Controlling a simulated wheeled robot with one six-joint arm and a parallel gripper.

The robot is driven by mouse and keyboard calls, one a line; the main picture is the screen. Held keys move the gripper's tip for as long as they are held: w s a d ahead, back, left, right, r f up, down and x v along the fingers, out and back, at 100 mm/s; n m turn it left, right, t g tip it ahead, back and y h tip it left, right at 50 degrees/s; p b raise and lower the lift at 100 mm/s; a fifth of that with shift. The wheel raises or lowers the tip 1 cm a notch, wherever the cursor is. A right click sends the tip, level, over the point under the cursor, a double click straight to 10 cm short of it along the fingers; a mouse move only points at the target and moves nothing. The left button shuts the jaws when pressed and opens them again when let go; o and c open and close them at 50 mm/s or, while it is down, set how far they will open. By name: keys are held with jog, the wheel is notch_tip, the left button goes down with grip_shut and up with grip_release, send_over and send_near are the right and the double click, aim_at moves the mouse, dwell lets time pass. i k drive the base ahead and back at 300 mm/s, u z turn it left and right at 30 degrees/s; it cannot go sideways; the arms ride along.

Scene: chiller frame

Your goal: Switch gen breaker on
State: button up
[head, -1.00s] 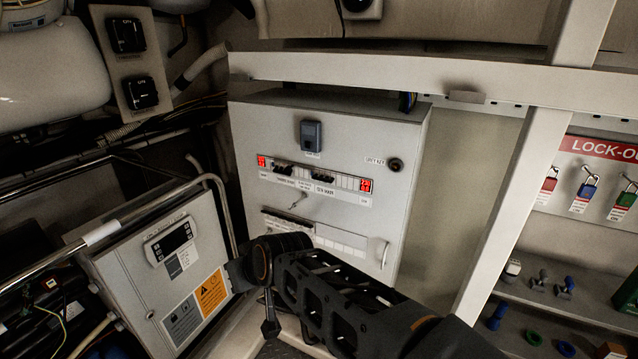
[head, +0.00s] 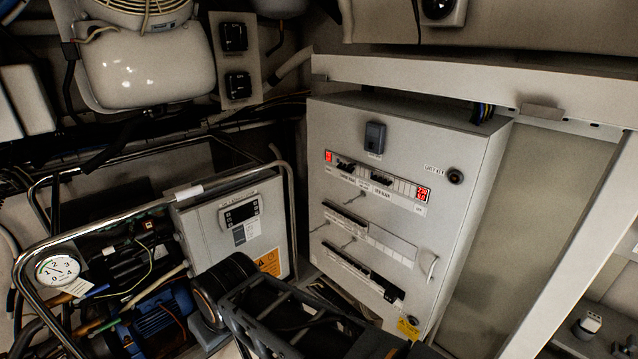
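The grey electrical cabinet (head: 345,120) stands at centre right in the head view with its door shut. Its top row holds small black breakers between two red number displays. One black breaker (head: 382,181) sits right of centre, above a label that seems to read GEN MAIN. Another black breaker (head: 345,166) sits to its left, above its own label. The lever positions are too small to tell. My dark arm crosses the bottom of the view, below and left of the breaker row and apart from it. My gripper's fingertips do not show.
A smaller control box (head: 205,225) with a display stands left of the cabinet, behind a bent metal rail (head: 125,215). A pressure gauge (head: 57,270) and a blue motor (head: 160,325) are at lower left. A pale beam (head: 460,80) runs above the cabinet.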

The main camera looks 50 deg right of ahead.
aim_at(384, 181)
jog(key=u, duration=0.95)
jog(key=k, duration=0.9)
jog(key=z, duration=1.5)
jog(key=i, duration=0.5)
